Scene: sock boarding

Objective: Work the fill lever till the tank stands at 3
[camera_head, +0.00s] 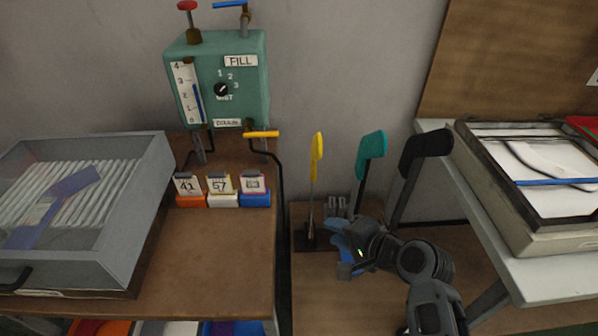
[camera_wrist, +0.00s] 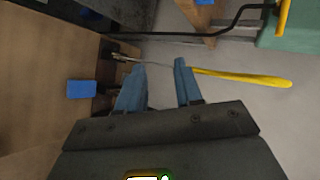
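A yellow lever (camera_head: 264,134) is at the lower right, near a second label. My gripper (camera_head: 342,246) is low, right of and well below the tank. In the wrist view its blue fingers (camera_wrist: 158,88) are apart, with nothing held. A yellow-ended rod (camera_wrist: 240,78) lies beyond the fingertips.
The yellow (camera_head: 317,145), teal (camera_head: 371,145) and black (camera_head: 425,146) forms stand upright around my gripper. Numbered cards (camera_head: 219,186) sit on the brown table (camera_head: 225,250) below the tank. A white table (camera_head: 540,262) with a framed press is at right.

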